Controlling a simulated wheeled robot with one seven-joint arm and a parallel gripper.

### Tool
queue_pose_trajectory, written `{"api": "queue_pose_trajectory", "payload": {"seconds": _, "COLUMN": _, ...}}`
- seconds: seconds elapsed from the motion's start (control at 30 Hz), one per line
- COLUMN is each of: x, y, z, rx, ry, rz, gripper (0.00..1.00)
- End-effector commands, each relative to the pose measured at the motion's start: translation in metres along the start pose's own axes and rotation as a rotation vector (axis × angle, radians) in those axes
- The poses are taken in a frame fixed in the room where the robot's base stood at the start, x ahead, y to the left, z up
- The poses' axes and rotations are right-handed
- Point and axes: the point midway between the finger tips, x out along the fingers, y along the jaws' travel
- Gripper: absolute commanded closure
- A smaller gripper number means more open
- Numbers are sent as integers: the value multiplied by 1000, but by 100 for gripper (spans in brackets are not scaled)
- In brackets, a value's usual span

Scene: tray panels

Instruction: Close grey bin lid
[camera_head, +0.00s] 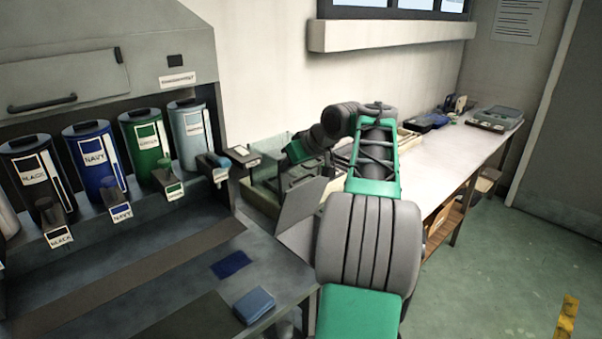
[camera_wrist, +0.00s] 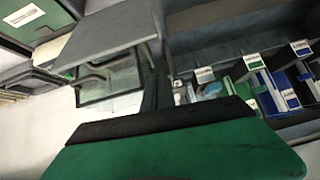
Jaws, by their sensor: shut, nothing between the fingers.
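A flat grey panel (camera_head: 301,202), which looks like the grey bin lid, stands open and tilted beside the bench's right end, left of my arm. In the wrist view a grey flap (camera_wrist: 108,36) crosses the upper left; it looks like the same panel. My gripper (camera_head: 291,160) is above and behind the panel in the head view, partly hidden by the forearm. In the wrist view its dark fingers (camera_wrist: 156,90) point upward past the green hand and look closed and empty. I cannot tell whether they touch the flap.
Labelled canisters, including a navy one (camera_head: 95,160) and a green one (camera_head: 146,148), line the left bench. A glass-sided box (camera_head: 268,150) stands behind the panel. A blue block (camera_head: 254,305) lies on the bench front.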

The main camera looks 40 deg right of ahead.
Motion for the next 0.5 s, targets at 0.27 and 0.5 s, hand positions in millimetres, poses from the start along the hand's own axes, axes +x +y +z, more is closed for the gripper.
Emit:
{"api": "queue_pose_trajectory", "payload": {"seconds": 0.27, "x": -30, "y": 87, "z": 21, "rx": -46, "ry": 73, "rz": 27, "gripper": 100}}
{"api": "queue_pose_trajectory", "payload": {"seconds": 0.5, "x": 13, "y": 86, "z": 18, "rx": -45, "ry": 71, "rz": 24, "gripper": 100}}
